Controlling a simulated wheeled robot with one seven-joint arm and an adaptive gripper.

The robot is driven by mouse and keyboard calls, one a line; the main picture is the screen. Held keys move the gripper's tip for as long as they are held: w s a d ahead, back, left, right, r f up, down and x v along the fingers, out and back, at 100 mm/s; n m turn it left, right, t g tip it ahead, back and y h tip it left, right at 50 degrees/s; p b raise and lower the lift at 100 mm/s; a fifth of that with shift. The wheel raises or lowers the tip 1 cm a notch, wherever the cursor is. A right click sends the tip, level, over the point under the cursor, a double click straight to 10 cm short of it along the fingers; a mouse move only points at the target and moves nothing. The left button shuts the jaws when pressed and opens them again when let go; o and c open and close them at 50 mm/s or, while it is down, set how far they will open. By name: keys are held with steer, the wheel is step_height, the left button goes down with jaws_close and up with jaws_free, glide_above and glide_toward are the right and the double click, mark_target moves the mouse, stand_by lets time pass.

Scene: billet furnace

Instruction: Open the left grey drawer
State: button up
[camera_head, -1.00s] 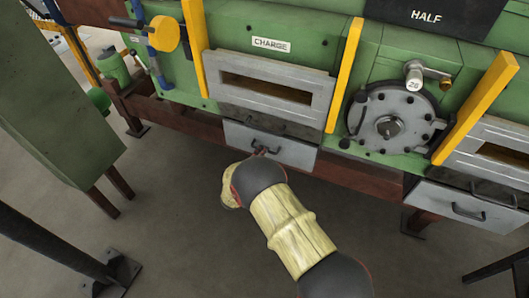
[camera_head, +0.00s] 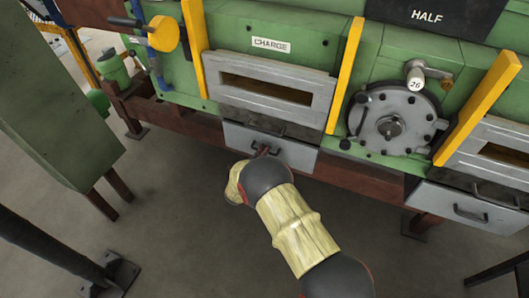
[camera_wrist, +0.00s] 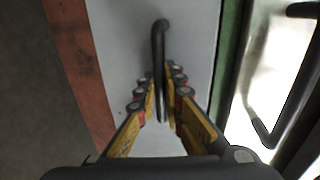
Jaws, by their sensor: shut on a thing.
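The left grey drawer (camera_head: 300,157) is set under the charge opening of the green furnace, with a dark bar handle on its front. Its front looks about flush with the frame, and I see no clear gap. My gripper (camera_head: 264,150) is at this handle in the head view, partly hidden behind my own wrist. In the wrist view the handle (camera_wrist: 158,40) runs between the yellow and red fingers of my gripper (camera_wrist: 162,97). The fingers are shut on it. The grey drawer front (camera_wrist: 120,50) fills the area behind the handle.
A second grey drawer (camera_head: 440,205) with its own handle is at the right. A round hatch (camera_head: 385,110) and yellow posts (camera_head: 345,75) stand above. A green cabinet (camera_head: 55,110) is at the left. The floor (camera_head: 180,230) in front of the left drawer is clear.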

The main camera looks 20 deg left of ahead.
steer(key=shift+s, duration=0.15)
jaws_close()
steer(key=f+p+v, duration=0.2)
steer(key=v, duration=0.9)
steer(key=s+f+p+v, duration=0.1)
steer(key=f+p+v, duration=0.1)
steer(key=v, duration=0.9)
steer(key=f+p+v, duration=0.2)
steer(key=p+v, duration=0.2)
steer(key=v, duration=0.7)
steer(key=shift+s+a+f, duration=0.25)
steer(key=shift+s+f, duration=0.1)
steer(key=shift+f, duration=0.1)
steer(key=o, duration=0.6)
jaws_free()
steer(key=shift+r, duration=0.1)
